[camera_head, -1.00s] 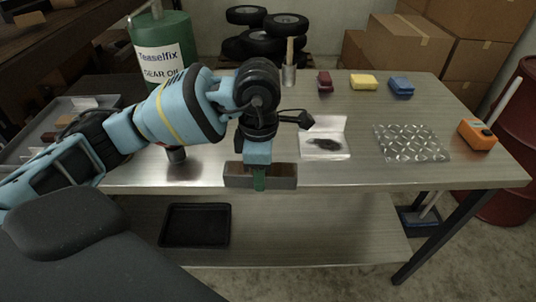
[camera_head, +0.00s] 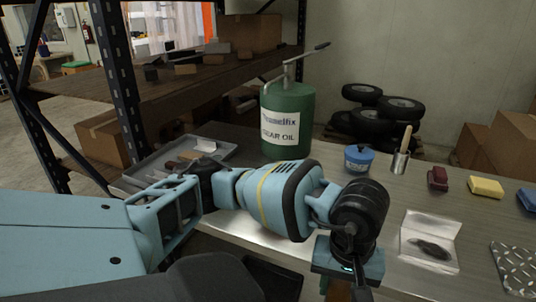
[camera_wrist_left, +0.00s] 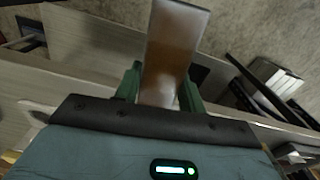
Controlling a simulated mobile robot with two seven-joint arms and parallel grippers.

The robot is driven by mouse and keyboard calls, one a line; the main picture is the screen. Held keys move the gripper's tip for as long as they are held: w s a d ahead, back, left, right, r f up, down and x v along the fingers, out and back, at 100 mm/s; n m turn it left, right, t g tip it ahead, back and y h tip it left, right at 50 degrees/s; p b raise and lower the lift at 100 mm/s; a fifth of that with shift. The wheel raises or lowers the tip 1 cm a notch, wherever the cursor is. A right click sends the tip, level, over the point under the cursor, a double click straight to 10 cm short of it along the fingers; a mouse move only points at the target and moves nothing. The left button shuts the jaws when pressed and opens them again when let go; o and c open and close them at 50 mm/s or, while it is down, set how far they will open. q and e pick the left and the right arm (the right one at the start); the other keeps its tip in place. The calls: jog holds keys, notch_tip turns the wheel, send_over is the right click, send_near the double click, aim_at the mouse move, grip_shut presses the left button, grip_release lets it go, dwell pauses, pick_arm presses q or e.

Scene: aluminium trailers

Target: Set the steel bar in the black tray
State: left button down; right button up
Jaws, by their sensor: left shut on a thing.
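My left gripper (camera_head: 346,280) is at the bottom of the head view, in front of the table's front edge. In the left wrist view its green fingers (camera_wrist_left: 160,88) are shut on the steel bar (camera_wrist_left: 176,42), a flat grey block with a brownish sheen. In the head view only a small brownish part of the bar (camera_head: 338,291) shows at the lower edge. The black tray (camera_head: 277,275) lies on the lower shelf, left of the gripper, partly hidden by my arm and cut by the frame. My right gripper is out of view.
A grey parts tray (camera_head: 215,147) lies at the left. A rack (camera_head: 170,90) stands behind.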

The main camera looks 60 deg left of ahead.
aim_at(330, 296)
pick_arm(q)
jog(key=s+m, duration=0.1)
jog(key=m, duration=0.4)
jog(key=s+m, duration=0.1)
jog(key=m, duration=0.1)
jog(key=shift+s+d+f, duration=0.3)
jog(key=shift+s+f, duration=0.05)
jog(key=shift+f, duration=0.05)
jog(key=shift+s+a, duration=0.1)
